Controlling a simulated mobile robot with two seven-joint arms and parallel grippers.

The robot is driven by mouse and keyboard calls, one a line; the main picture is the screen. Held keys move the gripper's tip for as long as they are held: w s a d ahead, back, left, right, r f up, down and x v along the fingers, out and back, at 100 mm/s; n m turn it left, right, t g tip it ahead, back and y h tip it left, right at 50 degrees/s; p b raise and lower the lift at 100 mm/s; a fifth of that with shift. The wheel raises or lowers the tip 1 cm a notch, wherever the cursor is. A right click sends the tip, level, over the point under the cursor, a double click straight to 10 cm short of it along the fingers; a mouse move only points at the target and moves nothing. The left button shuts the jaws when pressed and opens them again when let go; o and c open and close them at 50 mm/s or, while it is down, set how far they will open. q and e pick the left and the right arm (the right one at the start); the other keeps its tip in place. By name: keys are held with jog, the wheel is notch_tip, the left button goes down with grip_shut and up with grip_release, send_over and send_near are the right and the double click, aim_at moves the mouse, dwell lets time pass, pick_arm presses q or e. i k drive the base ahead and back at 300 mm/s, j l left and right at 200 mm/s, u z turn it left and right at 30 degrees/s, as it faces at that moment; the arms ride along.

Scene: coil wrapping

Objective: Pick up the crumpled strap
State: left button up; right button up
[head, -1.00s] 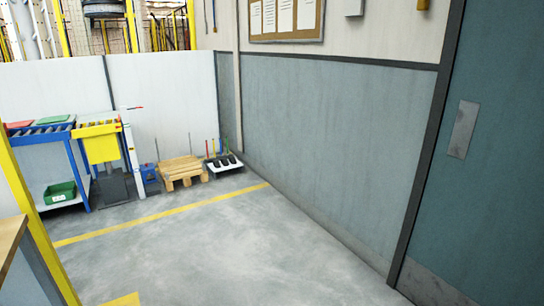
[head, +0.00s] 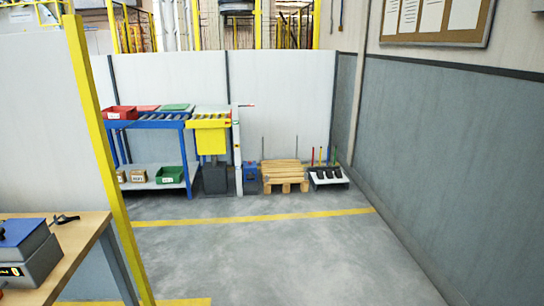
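No strap can be made out for certain. A small dark item (head: 64,219), thin and bent, lies on the wooden bench (head: 88,232) at the lower left; it is too small to tell what it is. Neither of my grippers is in view.
A grey and blue device (head: 30,258) sits on the bench. A yellow post (head: 103,150) stands beside it. Further back are a blue roller conveyor (head: 150,122), wooden pallets (head: 284,175) and a white tray (head: 328,178) with dark items. The grey floor (head: 270,255) between is clear.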

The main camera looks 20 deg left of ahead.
aim_at(67, 219)
jog(key=i+u, duration=0.5)
jog(key=u, duration=0.25)
jog(key=i+l+u, duration=0.15)
jog(key=u, duration=0.2)
jog(key=i+u, duration=0.2)
jog(key=u, duration=0.2)
jog(key=i+l+u, duration=0.1)
jog(key=u, duration=0.35)
jog(key=i+l+u, duration=0.2)
jog(key=u, duration=0.2)
